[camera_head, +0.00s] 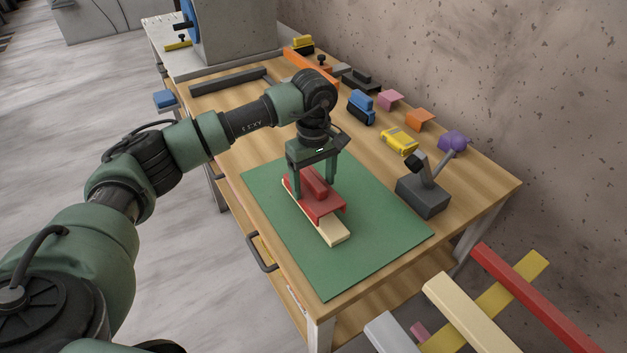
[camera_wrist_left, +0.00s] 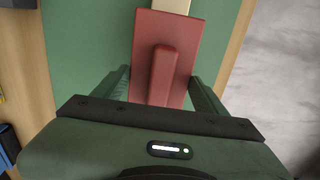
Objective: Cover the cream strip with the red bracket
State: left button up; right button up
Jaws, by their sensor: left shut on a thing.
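The red bracket (camera_head: 327,205) has a raised ridge along its top and sits over the cream strip (camera_head: 335,234) on the green mat (camera_head: 385,225). One end of the strip sticks out from under the bracket towards the front. In the left wrist view the bracket (camera_wrist_left: 178,35) also lies over the strip (camera_wrist_left: 174,5). My left gripper (camera_head: 315,190) is shut on the bracket, one finger on each side. Whether the bracket rests on the strip or hovers just above it, I cannot tell. My right gripper is out of view.
A grey block with a lever (camera_head: 424,200) stands right of the mat. A yellow block (camera_head: 400,141), a blue block (camera_head: 361,108), an orange bracket (camera_head: 420,118), a pink bracket (camera_head: 389,99) and a purple piece (camera_head: 454,142) line the wall side. The mat around the strip is clear.

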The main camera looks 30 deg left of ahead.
pick_arm(q)
jog(key=shift+f+b, duration=1.5)
jog(key=shift+f, duration=0.55)
jog(key=o, duration=1.5)
jog(key=shift+c, duration=0.2)
notch_tip(320, 180, up, 8)
jog(key=shift+f+b, duration=0.1)
jog(key=shift+b, duration=0.45)
